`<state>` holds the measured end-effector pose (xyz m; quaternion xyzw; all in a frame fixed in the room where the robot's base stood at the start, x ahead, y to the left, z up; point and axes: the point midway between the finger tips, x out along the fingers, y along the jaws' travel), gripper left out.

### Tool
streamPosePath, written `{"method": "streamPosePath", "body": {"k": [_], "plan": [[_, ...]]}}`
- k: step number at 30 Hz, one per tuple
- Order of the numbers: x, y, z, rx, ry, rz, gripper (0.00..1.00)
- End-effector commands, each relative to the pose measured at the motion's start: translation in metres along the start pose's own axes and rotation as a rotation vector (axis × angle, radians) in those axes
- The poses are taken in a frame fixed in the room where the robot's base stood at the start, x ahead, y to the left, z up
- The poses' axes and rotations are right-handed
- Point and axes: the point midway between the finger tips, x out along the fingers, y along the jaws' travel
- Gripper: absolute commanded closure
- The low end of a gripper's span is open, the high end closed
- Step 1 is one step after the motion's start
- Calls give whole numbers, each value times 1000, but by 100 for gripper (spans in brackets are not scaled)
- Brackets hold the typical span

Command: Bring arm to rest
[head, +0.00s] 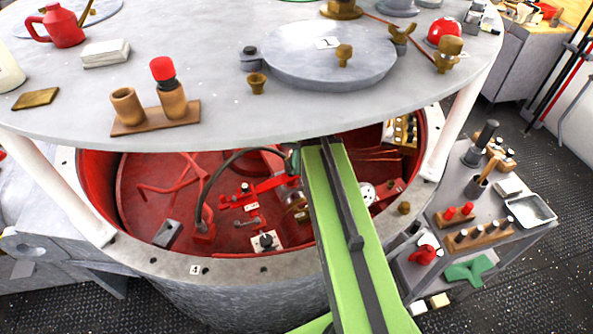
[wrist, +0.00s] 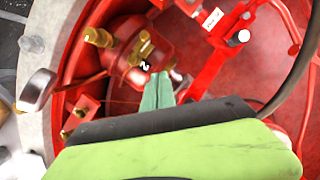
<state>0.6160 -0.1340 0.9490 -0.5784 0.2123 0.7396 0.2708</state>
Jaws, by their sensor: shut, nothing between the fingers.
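My green arm (head: 345,235) reaches from the bottom of the head view to the opening of a round red-lined pit, under the grey table top. In the head view the arm's far end is mostly hidden beneath the table's edge. In the wrist view my gripper (wrist: 158,90) shows as pale green fingers, shut and empty. The fingertips are close to a red housing (wrist: 135,62) with brass fittings and a number 2 tag; I cannot tell whether they touch it.
The grey round table top (head: 220,75) hangs over the pit. Red pipes and a dark hose (head: 215,175) lie inside the pit. The pit's grey rim (head: 190,268) runs around it. A grey side cart (head: 480,190) with tools stands at the right. Dark deck floor shows beyond.

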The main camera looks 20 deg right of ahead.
Motion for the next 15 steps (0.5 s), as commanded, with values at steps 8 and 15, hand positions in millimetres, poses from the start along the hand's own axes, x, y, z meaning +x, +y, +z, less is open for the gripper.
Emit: {"method": "streamPosePath", "body": {"k": [8, 15], "plan": [[-14, -1, 0, -1, 0, 0, 100], [-11, -18, 9, -32, 0, 8, 100]]}}
